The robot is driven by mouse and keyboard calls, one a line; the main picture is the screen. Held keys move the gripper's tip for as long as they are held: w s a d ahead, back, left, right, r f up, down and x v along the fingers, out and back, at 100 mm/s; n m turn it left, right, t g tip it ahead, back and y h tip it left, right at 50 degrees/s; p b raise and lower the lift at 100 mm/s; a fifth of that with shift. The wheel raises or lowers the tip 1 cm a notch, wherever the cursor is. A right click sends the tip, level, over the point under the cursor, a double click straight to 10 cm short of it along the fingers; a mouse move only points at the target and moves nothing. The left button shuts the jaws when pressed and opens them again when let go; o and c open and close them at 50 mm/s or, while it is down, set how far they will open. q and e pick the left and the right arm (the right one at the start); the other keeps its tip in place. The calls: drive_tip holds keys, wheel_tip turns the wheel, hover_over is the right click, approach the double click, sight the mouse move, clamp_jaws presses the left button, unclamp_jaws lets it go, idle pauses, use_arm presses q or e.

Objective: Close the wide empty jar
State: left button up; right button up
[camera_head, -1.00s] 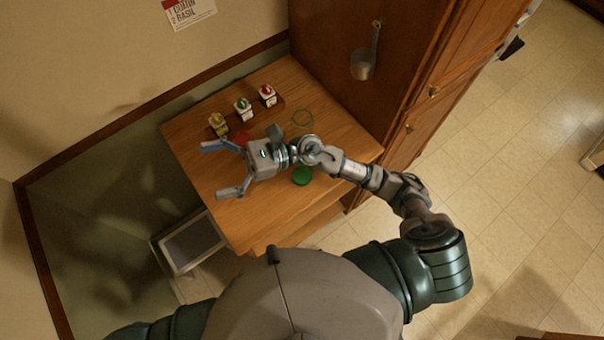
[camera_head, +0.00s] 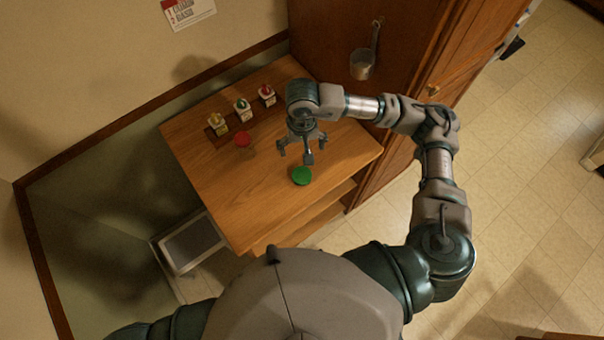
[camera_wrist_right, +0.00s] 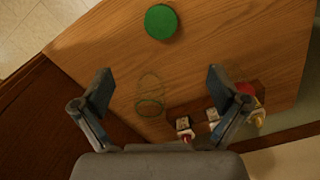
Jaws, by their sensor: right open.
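A clear, empty-looking jar with a green rim (camera_wrist_right: 150,107) shows in the right wrist view, between my open fingers in the picture but apart from them. In the head view my right gripper and arm hide it. A round green lid (camera_head: 302,176) lies flat on the wooden counter near its front edge; it also shows at the top of the right wrist view (camera_wrist_right: 160,21). My right gripper (camera_head: 300,150) is open and empty, pointing down over the counter behind the green lid. Its two fingers spread wide in the wrist view (camera_wrist_right: 159,88). My left gripper is out of view.
A red lid (camera_head: 243,139) lies on the counter left of my right gripper. Small spice jars with yellow (camera_head: 218,122), green (camera_head: 242,106) and red (camera_head: 267,93) tops stand along the back. A wooden cabinet (camera_head: 335,45) bounds the right side. The counter's front left is clear.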

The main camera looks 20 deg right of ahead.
drive_tip(key=p, duration=0.3)
hover_over(302, 176)
wheel_tip(302, 176, down, 11)
drive_tip(key=shift+f, duration=0.1)
drive_tip(key=shift+w+f, duration=0.1)
drive_tip(key=shift+f, duration=0.4)
wheel_tip(302, 176, down, 5)
drive_tip(key=shift+r+p, duration=0.2)
drive_tip(key=shift+p, duration=1)
drive_tip(key=shift+f, duration=0.35)
drive_tip(key=shift+c, duration=0.3)
drive_tip(key=c, duration=0.8)
